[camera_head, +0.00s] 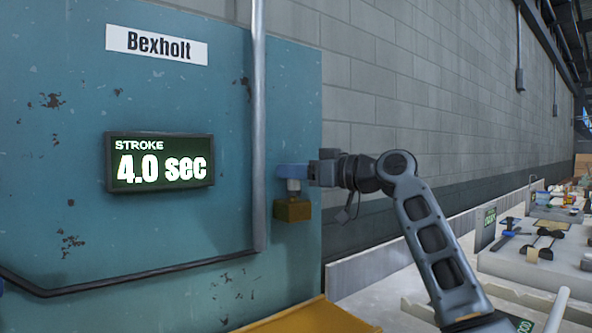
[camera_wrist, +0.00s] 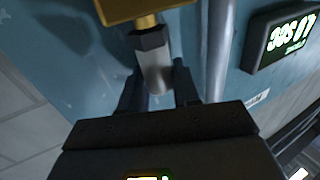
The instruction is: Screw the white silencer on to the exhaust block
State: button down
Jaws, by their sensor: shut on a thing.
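The brass-coloured exhaust block (camera_head: 293,210) sits on the blue machine face, and shows at the top of the wrist view (camera_wrist: 125,10). The white silencer (camera_wrist: 157,74) has a dark hex collar, which meets the block's short brass neck with no visible gap. In the head view the silencer (camera_head: 294,186) stands upright directly above the block. My gripper (camera_head: 293,172) reaches in from the right and is shut on the silencer's plain end. In the wrist view its two dark fingers (camera_wrist: 159,82) lie either side of it. The thread is hidden.
A vertical grey pipe (camera_head: 259,120) runs close to the left of the block. A stroke display (camera_head: 160,162) reading 4.0 sec is farther left. A yellow ledge (camera_head: 310,318) lies below. A bench with tools (camera_head: 545,240) stands at right.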

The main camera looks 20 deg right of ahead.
jog(key=shift+a+m+t+h+p, duration=0.35)
jog(key=shift+m+t+h+p, duration=0.45)
jog(key=shift+m+h+p, duration=0.25)
jog(key=shift+m+t+h+p, duration=0.25)
jog(key=shift+t+h+p, duration=0.2)
jog(key=shift+h, duration=0.1)
jog(key=shift+d+f+m+t+h+p, duration=0.1)
jog(key=shift+m+t+h+p, duration=0.4)
jog(key=shift+m+h+p, duration=0.7)
jog(key=shift+d+m+t+h+p, duration=0.1)
jog(key=shift+m+t+h+p, duration=0.5)
jog(key=shift+h+p, duration=1)
jog(key=c, duration=1)
grip_release()
jog(key=shift+w, duration=0.1)
jog(key=shift+o, duration=1.1)
jog(key=shift+d+g, duration=0.15)
jog(key=shift+g, duration=0.1)
